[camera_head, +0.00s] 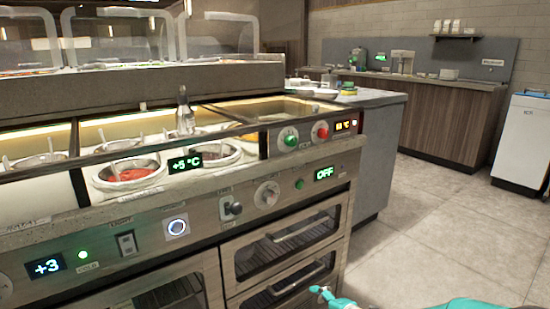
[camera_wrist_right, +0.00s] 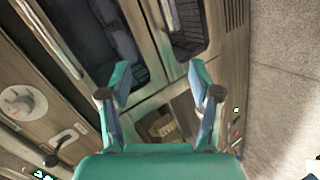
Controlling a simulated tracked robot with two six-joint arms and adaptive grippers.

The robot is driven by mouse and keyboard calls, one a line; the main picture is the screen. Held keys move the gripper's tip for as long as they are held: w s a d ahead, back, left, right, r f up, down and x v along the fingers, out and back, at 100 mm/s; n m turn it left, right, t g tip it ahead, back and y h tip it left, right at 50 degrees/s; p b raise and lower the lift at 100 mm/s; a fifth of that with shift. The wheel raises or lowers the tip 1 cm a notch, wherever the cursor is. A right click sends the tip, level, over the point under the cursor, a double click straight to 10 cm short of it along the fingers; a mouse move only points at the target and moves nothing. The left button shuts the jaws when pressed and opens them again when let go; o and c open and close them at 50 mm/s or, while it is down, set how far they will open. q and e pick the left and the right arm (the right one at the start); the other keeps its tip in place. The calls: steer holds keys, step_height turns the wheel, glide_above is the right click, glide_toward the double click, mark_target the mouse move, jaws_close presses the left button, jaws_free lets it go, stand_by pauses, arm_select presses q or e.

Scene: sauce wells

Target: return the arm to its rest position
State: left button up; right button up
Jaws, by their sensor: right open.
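My right gripper (camera_wrist_right: 160,82) is open and empty in the right wrist view, its two teal fingers apart in front of the counter's lower doors. In the head view only a teal part of my right gripper and arm (camera_head: 335,298) shows at the bottom edge, to the right of the oven doors. My left gripper is in neither view.
The sauce counter (camera_head: 215,215) has wells with a red sauce (camera_head: 130,174), a bottle (camera_head: 184,112), knobs and displays. Its drawers (camera_head: 285,248) have bar handles. Open tiled floor (camera_head: 430,235) lies to the right. A white cabinet (camera_head: 521,142) stands at far right.

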steer(key=s+f+m+g+h+p, duration=0.1)
steer(key=s+f+m+g, duration=0.3)
steer(key=s+f, duration=0.6)
steer(key=s+f+m+g+h, duration=0.1)
steer(key=s+f+m+g, duration=0.3)
steer(key=s+m, duration=0.65)
steer(key=s+f+m+g, duration=0.2)
steer(key=s+f+m, duration=0.5)
steer(key=s, duration=0.7)
step_height(320, 180, up, 39)
steer(key=m+p, duration=0.1)
steer(key=p, duration=3.8)
steer(key=shift+w+d+r+m, duration=0.15)
steer(key=shift+w+d+m, duration=0.05)
steer(key=shift+d+m, duration=0.15)
